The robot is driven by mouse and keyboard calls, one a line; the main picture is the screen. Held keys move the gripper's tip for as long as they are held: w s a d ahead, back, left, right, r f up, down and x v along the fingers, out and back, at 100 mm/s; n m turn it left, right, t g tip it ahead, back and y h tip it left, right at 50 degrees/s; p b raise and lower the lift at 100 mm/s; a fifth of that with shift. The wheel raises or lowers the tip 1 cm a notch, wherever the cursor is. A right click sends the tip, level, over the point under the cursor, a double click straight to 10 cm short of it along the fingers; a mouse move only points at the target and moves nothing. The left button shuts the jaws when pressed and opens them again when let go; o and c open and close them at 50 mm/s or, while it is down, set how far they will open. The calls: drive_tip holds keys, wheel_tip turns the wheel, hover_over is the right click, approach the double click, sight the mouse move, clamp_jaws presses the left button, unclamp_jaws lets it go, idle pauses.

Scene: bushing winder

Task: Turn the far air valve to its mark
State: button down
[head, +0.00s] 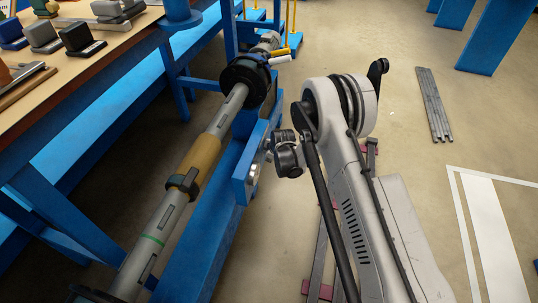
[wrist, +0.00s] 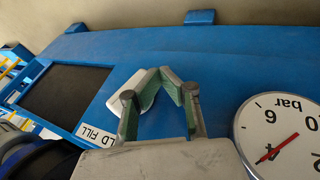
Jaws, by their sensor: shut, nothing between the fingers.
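My gripper (wrist: 163,76) shows in the wrist view with its green-padded fingers drawn together at the tips, over a blue panel (wrist: 225,60). Nothing shows between the tips. A pale grey piece (wrist: 138,84) shows beside the left finger; I cannot tell whether it is part of the finger or a valve handle. A round white gauge (wrist: 285,138), marked "bar" and seen upside down, is to the right, its red needle near the 4. I cannot pick out the far air valve or its mark for certain in either view. The gripper is not clearly visible in the head view.
In the head view, a blue winder frame (head: 215,215) carries a long shaft (head: 146,240) with a tan section and black chuck (head: 245,80). A bench (head: 70,75) holding several blocks is at left. Grey bars (head: 433,104) lie on the open floor at right.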

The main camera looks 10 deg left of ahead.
drive_tip(key=shift+w+f, duration=0.15)
drive_tip(key=shift+f, duration=0.3)
idle(1.8)
drive_tip(key=s+d+r+p, duration=0.3)
drive_tip(key=s+r, duration=0.4)
drive_tip(key=s, duration=0.4)
wheel_tip(320, 180, up, 4)
drive_tip(key=w+p, duration=0.2)
drive_tip(key=w, duration=0.1)
drive_tip(key=w+a+f+b, duration=0.3)
drive_tip(key=w+f+b, duration=0.2)
drive_tip(key=w+f, duration=0.3)
drive_tip(key=shift+a+f+m+t+y, duration=0.3)
drive_tip(key=shift+a+f+m, duration=0.1)
drive_tip(key=shift+f, duration=0.3)
